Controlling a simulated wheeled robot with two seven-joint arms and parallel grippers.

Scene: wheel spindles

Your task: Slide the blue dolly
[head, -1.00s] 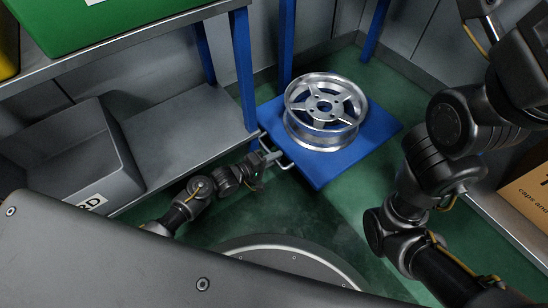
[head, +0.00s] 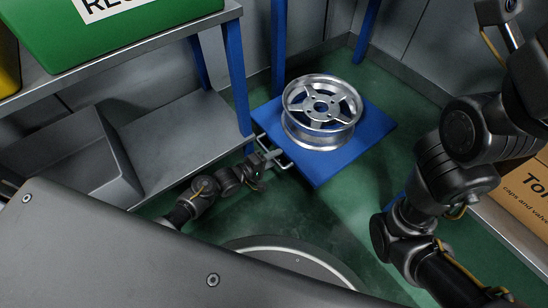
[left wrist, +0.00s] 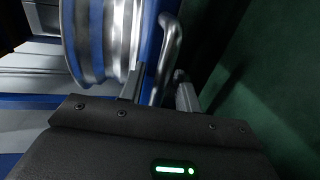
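The blue dolly (head: 330,172) is a flat blue platform low on the green floor, with a silver wheel rim (head: 321,112) lying flat on it. A bent metal handle (head: 272,142) sticks out from its left edge. My left gripper (head: 268,160) is at this handle. In the left wrist view its two fingers (left wrist: 160,90) stand apart on either side of the handle bar (left wrist: 169,48), with gaps visible. The wheel rim also shows there (left wrist: 103,38). My right arm comes in at the right, but its gripper is out of view.
A grey table (head: 130,42) with a green crate (head: 130,22) and blue legs stands at the left, close to the dolly. A grey bin (head: 75,160) sits below it. A cardboard box (head: 523,190) is at the right. Bare floor (head: 330,225) lies before the dolly.

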